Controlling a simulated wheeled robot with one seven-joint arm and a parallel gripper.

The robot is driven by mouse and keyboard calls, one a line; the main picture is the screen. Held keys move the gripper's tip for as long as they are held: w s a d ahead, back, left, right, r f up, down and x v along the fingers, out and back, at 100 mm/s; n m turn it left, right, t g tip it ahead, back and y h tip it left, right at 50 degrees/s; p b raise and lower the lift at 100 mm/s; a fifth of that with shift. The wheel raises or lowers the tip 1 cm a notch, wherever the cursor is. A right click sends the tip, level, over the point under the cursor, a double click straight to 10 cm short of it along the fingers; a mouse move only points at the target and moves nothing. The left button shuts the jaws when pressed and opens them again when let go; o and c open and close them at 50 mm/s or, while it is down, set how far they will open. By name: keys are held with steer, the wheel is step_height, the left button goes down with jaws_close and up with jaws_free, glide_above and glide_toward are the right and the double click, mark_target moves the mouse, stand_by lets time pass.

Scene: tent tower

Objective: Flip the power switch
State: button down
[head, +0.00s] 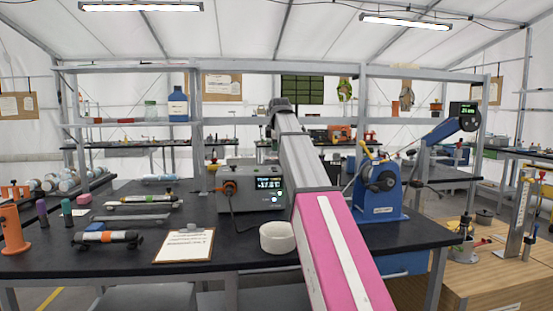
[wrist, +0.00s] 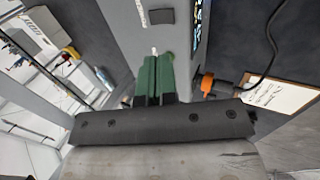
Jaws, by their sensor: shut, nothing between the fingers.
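A grey instrument box (head: 238,203) with a lit display (head: 269,183) stands on the black bench in the head view. Its grey housing (wrist: 136,32) and display (wrist: 199,22) also show at the top of the wrist view. A small pale, toggle-like piece (wrist: 154,50) shows just beyond my fingertips; I cannot tell whether it is the power switch, or its position. My gripper (wrist: 154,60) has green fingers that are shut and empty. They point at the housing; contact is unclear. In the head view my gripper is hidden behind my arm.
An orange plug (head: 230,187) with a dark cable sits at the box's left. A clipboard (head: 184,246) and a white roll (head: 277,238) lie in front. A blue machine (head: 378,195) stands right of my arm. Shelf posts (head: 196,130) rise behind the box.

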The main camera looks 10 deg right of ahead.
mark_target(273, 169)
steer(key=shift+v, duration=2.05)
steer(key=shift+w+a+r, duration=0.1)
steer(key=shift+w+a, duration=0.1)
steer(key=shift+w, duration=0.4)
steer(key=x, duration=1.4)
steer(key=shift+s, duration=0.15)
steer(key=shift+f, duration=0.25)
